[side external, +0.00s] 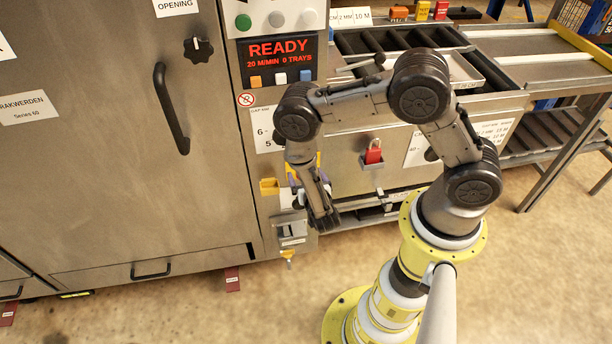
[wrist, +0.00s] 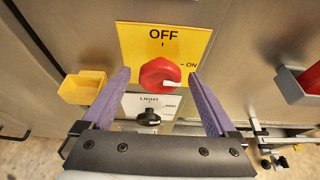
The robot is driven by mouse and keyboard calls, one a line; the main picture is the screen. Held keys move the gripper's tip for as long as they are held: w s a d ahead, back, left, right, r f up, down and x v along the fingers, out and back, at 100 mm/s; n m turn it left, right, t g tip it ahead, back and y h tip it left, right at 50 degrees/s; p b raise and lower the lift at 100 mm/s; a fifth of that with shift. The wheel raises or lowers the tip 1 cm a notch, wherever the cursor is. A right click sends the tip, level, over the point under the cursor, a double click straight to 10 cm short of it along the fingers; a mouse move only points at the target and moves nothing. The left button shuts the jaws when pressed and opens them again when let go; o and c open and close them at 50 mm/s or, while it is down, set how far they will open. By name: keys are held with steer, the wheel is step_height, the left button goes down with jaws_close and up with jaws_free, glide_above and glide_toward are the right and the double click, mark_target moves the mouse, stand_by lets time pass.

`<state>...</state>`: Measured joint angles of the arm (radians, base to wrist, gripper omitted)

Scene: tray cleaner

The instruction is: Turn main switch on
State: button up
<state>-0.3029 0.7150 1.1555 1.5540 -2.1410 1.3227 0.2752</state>
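The main switch is a red knob (wrist: 160,73) on a yellow plate (wrist: 135,45) in the wrist view. The plate reads OFF above the knob and ON at its right. The knob's white pointer aims right and slightly down, not up at OFF. My gripper (wrist: 158,76) is open, with one purple finger on each side of the knob. Gaps show between the fingers and the knob. In the side external view my gripper (side external: 310,185) is at the machine's front panel, and my arm hides the knob there.
A black LIGHT knob (wrist: 148,117) sits just below the red one. A yellow bin (wrist: 84,88) is at the left and a grey holder (wrist: 291,86) with a red item at the right. In the side external view, the display (side external: 278,60) reads READY.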

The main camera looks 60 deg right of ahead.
steer(key=v, duration=1.4)
steer(key=shift+w+d, duration=0.1)
steer(key=shift+d, duration=0.1)
